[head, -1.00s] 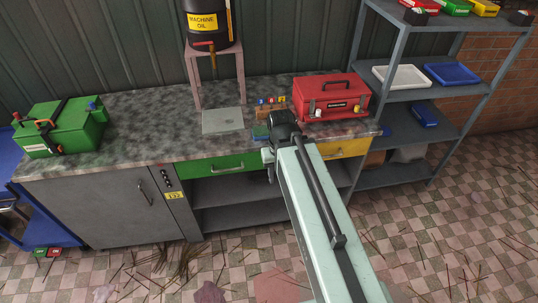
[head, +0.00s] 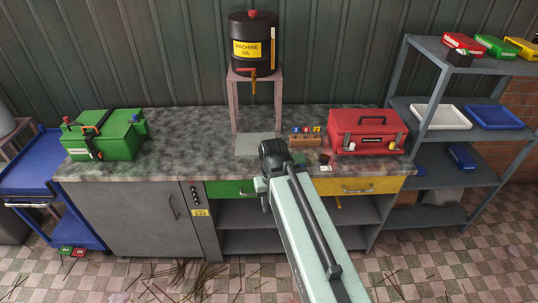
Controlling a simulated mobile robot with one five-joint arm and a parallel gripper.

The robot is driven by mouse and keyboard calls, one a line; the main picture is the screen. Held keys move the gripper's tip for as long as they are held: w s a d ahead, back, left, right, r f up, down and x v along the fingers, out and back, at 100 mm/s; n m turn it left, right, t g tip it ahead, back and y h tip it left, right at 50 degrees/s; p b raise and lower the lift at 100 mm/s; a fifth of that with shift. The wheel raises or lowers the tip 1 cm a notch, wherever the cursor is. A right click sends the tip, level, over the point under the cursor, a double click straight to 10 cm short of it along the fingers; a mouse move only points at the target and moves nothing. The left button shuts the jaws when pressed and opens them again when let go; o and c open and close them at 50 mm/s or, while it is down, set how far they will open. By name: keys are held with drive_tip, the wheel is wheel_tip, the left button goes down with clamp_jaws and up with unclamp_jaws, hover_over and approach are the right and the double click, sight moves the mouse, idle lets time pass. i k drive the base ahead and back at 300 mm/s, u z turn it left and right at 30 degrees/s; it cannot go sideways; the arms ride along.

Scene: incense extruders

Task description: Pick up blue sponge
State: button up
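I cannot pick out a blue sponge for certain. A small blue thing (head: 418,170) shows on the grey shelf just past the counter's right end, partly hidden; it is too small to identify. A blue block-like item (head: 462,157) lies on the middle shelf further right. My gripper (head: 266,198) is at the end of my pale arm, in front of the counter's front edge, left of both blue things and apart from them.
The counter (head: 190,150) holds a green toolbox (head: 103,135), a red toolbox (head: 365,130), a machine oil drum (head: 253,45) on a stand, and a small wooden rack (head: 305,141). A grey shelf unit (head: 480,183) with trays stands right. A blue cart (head: 40,178) stands left. Straw litters the floor.

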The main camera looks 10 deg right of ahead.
sight(300, 159)
drive_tip(key=u, duration=0.65)
drive_tip(key=i, duration=1.2)
drive_tip(key=u, duration=0.15)
